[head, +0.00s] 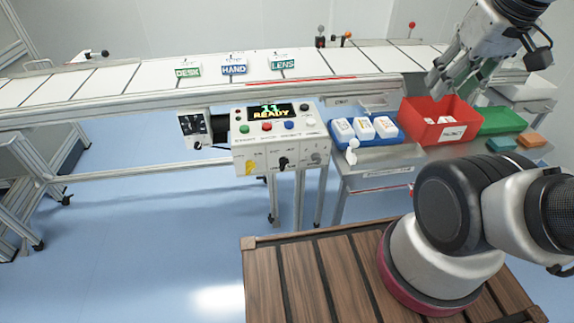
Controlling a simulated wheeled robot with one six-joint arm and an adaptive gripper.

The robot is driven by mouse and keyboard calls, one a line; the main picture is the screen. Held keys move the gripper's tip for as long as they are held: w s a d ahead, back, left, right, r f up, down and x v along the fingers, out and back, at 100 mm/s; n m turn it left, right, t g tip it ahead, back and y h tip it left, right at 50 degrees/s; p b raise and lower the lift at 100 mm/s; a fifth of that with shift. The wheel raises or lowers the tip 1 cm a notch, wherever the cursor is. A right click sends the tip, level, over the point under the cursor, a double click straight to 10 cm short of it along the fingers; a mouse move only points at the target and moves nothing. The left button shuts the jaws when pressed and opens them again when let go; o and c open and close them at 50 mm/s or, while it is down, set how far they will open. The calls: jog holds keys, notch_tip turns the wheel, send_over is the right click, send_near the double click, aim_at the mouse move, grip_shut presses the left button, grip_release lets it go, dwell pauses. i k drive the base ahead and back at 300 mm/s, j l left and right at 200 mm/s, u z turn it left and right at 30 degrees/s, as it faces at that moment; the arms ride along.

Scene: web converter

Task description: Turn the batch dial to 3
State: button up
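A white control box (282,144) hangs at the front of the conveyor. Its display (271,111) shows "11" over "READY" in lit letters. A row of buttons sits under the display. Along the lower front are a yellow knob (250,167), a black knob (283,163) and a grey knob (316,158). Their labels and scale marks are too small to read, so I cannot tell which is the batch dial or where it points. My gripper (450,88) is at the upper right above the red bin, far from the box. Its fingers look apart, with nothing visible between them.
The red bin (425,132), a blue tray (389,140) with white packs and a green tray (500,121) stand on a side table. The conveyor (120,84) carries DESK, HAND and LENS cards. A small panel (195,130) sits left of the box. Space before the box looks clear.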

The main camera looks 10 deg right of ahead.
aim_at(316, 158)
jog(key=k+l, duration=0.1)
jog(key=l, duration=0.3)
jog(key=k+l, duration=0.1)
jog(key=l, duration=0.3)
jog(key=k+l, duration=0.1)
jog(key=l, duration=0.3)
jog(key=u, duration=0.05)
